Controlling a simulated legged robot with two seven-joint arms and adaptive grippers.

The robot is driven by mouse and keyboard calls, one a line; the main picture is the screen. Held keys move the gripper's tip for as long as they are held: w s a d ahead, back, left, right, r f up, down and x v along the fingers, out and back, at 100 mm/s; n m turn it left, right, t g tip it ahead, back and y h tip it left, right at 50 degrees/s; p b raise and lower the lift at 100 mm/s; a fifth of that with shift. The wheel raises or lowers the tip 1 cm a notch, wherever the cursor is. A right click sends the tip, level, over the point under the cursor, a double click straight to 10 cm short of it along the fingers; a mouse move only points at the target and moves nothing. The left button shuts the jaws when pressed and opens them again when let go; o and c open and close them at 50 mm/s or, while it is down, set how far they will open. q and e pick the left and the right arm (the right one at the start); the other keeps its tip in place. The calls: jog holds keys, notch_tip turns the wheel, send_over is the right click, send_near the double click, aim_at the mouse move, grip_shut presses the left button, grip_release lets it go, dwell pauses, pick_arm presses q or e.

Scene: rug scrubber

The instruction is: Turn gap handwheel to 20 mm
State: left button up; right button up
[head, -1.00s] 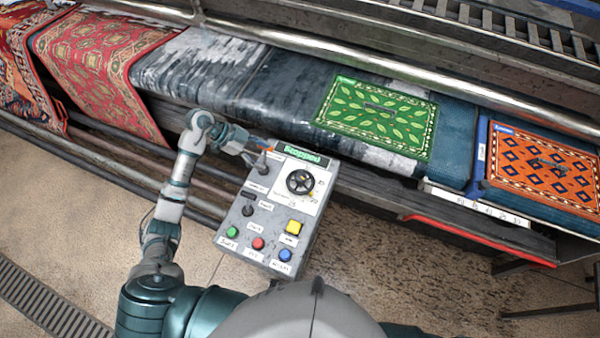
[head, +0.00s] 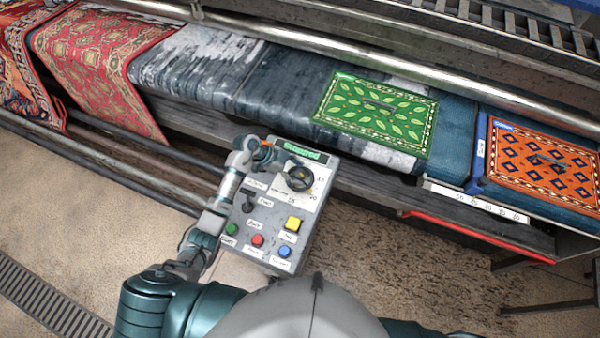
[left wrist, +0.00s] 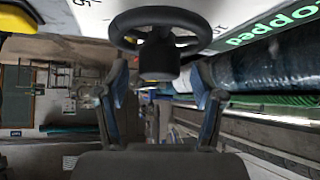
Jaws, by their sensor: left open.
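The gap handwheel (head: 299,179) is a small black wheel on a white dial plate at the upper right of the grey control panel. In the left wrist view the black handwheel (left wrist: 158,62) shows close up at the top, with its hub or knob pointing between the fingers. My left gripper (head: 277,160) is over the panel's upper left, just left of the wheel. In the left wrist view its two fingers (left wrist: 160,85) are apart, one on either side below the wheel, and hold nothing. Contact with the wheel cannot be told. My right gripper is not in view.
The panel has a green display (head: 306,152) reading Stopped, a black switch (head: 248,203), and green (head: 232,229), red (head: 257,240), blue (head: 285,251) and yellow (head: 293,224) buttons. Behind it is the machine's bed with a green rug (head: 375,115) and an orange rug (head: 545,165).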

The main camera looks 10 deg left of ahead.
pick_arm(q)
jog(key=shift+d+f, duration=0.5)
jog(key=c, duration=1.1)
jog(key=shift+a+r+p, duration=0.1)
jog(key=shift+r+p, duration=0.15)
jog(key=shift+p, duration=0.95)
jog(key=shift+c, duration=0.3)
jog(key=shift+w+f+m, duration=0.1)
jog(key=shift+m, duration=0.2)
jog(key=shift+f, duration=0.1)
jog(key=o, duration=1.2)
jog(key=shift+c, duration=0.2)
